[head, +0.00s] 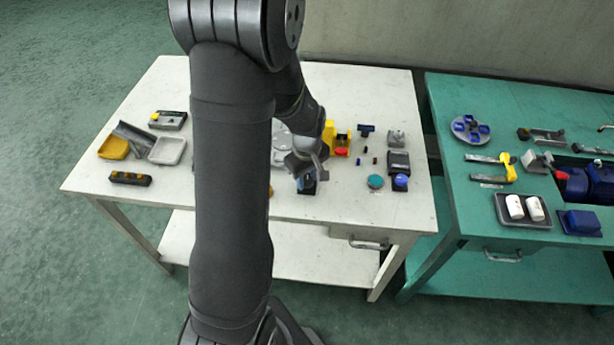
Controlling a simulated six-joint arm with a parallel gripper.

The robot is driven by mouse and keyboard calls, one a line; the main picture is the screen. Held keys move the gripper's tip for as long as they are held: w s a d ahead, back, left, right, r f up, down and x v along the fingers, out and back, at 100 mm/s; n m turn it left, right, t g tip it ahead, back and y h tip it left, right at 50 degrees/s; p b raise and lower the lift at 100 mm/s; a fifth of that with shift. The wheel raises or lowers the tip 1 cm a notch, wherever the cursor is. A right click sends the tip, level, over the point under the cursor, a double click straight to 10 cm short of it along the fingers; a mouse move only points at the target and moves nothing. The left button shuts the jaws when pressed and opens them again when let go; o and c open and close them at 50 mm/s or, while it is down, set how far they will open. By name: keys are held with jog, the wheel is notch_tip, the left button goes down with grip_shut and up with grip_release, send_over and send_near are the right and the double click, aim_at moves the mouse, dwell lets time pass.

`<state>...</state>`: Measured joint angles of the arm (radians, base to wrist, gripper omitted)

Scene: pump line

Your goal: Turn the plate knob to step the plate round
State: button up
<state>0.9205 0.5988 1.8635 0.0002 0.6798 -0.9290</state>
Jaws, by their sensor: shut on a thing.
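My gripper (310,172) is at the front middle of the white table, pointing down. Its jaws are shut on the plate knob, which is mostly hidden by the fingers. A small dark block with some blue (308,188) shows right under the fingertips. A grey round plate (283,140) lies just behind and left of the gripper, and my arm covers much of it.
A yellow fixture (329,138) with a red part (341,152) stands close behind the gripper. A dark box (399,162), a blue knob (400,181) and a green disc (375,182) are to the right. Trays (167,150) lie left. A green table (470,235) stands at right.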

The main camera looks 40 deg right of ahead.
aim_at(307, 180)
dwell(0.4)
jog(key=o, duration=1)
jog(key=shift+c, duration=0.2)
notch_tip(307, 180, up, 18)
jog(key=shift+f, duration=0.25)
notch_tip(307, 180, down, 18)
jog(key=shift+r, duration=0.2)
dwell(0.3)
jog(key=shift+r, duration=0.15)
